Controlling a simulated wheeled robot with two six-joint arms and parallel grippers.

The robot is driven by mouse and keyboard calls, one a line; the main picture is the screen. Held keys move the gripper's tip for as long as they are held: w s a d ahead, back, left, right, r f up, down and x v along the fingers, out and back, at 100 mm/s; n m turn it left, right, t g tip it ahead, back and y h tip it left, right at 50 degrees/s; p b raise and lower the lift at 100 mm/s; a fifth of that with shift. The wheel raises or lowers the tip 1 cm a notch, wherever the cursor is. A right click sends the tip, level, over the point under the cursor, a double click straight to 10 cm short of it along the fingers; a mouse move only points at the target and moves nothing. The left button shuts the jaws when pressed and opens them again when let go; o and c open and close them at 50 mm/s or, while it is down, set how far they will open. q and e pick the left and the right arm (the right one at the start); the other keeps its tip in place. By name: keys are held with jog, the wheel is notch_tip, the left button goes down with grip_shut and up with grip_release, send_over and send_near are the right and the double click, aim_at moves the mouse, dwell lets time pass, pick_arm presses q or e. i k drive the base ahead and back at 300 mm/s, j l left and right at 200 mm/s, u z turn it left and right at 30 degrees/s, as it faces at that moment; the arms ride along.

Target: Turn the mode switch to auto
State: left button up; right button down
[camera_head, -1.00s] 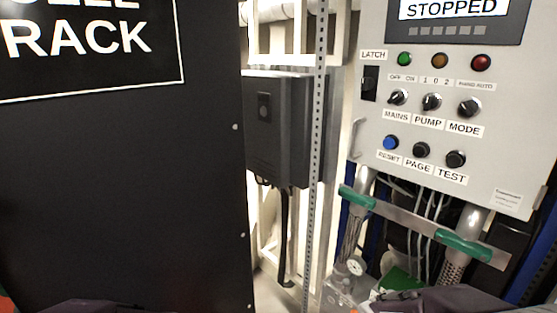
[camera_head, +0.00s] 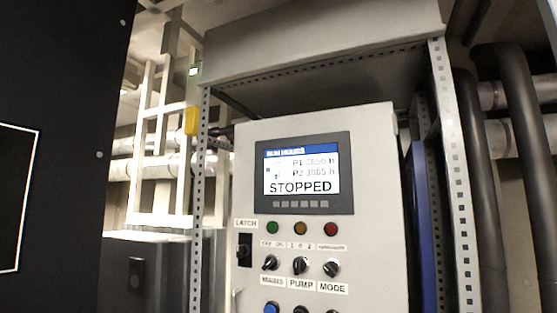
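The mode switch (camera_head: 332,268) is a black rotary knob with a light pointer line, at the right of a row of three knobs on a grey control panel (camera_head: 370,200). The label MODE is below it; the small label above it is too blurred to read. The pump switch (camera_head: 301,266) and the mains switch (camera_head: 270,262) are to its left. The panel's screen (camera_head: 303,172) reads STOPPED. Neither gripper shows in the head view.
A black latch (camera_head: 244,250) is on the panel's left edge. A dark rack panel (camera_head: 60,110) fills the left side. Perforated metal posts (camera_head: 456,180) flank the panel. Dark pipes (camera_head: 485,170) run down at the right. The lower part of the panel is cut off.

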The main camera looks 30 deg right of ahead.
aim_at(332, 269)
jog(key=k+l+z, duration=0.15)
jog(key=z, duration=1)
